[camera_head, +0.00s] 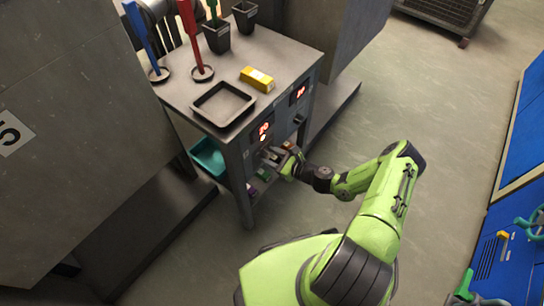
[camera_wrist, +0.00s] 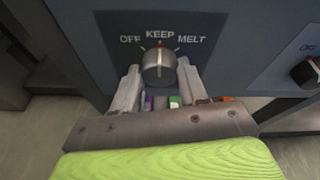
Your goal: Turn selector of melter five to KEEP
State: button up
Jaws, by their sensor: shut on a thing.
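The selector (camera_wrist: 158,70) is a round metallic knob on a dark panel marked OFF, KEEP and MELT. Its red mark points up at KEEP. My gripper (camera_wrist: 158,78) has one finger on each side of the knob and is shut on it. In the head view my gripper (camera_head: 274,157) is at the front of the grey bench (camera_head: 236,150), below the left red display (camera_head: 262,130); the knob is hidden there. Which melter number this panel bears cannot be read.
A second selector (camera_wrist: 306,72) is on the panel to the right. On the bench top are a shallow tray (camera_head: 222,104), a yellow box (camera_head: 257,79), blue (camera_head: 142,37) and red (camera_head: 190,30) upright tools and dark cups. A teal bin (camera_head: 207,158) sits below. Open floor lies right.

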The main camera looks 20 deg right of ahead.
jog(key=o, duration=1.1)
jog(key=shift+c, duration=0.2)
jog(key=shift+d, duration=0.1)
jog(key=p+v, duration=0.4)
jog(key=v, duration=1.1)
jog(key=shift+s+d, duration=0.2)
jog(key=shift+s, duration=0.05)
jog(key=shift+r, duration=0.1)
